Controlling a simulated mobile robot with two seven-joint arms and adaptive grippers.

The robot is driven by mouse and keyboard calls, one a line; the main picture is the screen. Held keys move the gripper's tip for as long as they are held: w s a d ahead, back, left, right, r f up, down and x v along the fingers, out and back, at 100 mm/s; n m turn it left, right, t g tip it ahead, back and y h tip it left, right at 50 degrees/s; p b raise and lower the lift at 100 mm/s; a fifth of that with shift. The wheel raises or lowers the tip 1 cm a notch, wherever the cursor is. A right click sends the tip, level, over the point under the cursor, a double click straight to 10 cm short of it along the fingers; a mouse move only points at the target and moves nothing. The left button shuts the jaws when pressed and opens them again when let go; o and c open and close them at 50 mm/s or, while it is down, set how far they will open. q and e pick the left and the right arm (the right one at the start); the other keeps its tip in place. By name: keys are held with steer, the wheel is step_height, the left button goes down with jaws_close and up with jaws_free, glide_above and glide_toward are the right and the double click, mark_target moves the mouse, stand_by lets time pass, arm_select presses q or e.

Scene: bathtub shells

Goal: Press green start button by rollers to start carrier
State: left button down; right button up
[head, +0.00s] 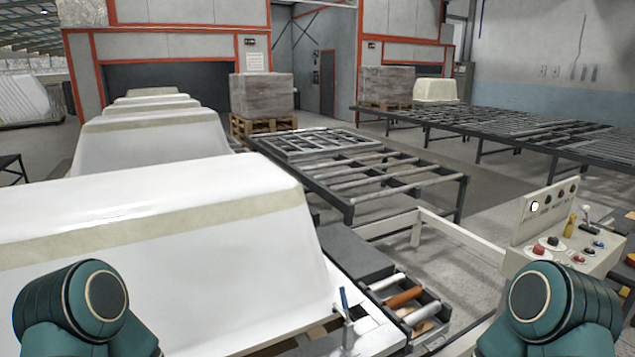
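A cream control box (575,250) stands at the right, beside the rollers. Its sloped top carries a large red button (539,249), a yellow part (570,225), a small lever (588,222) and several small red, blue and dark controls. I cannot make out a green button on it. An orange roller (403,297) and pale rollers lie in a short dark frame at bottom centre. A roller line (385,178) runs behind, with a slatted grey frame (318,143) on its far end. Only teal arm parts show at the bottom corners; both grippers are out of view.
White tub shells (170,230) fill the left side. A small stand with a blue handle (343,300) is by the nearest shell. A cream rail (455,235) runs towards the control box. Wrapped pallets (262,97) stand behind. Grey floor shows right of the roller line.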

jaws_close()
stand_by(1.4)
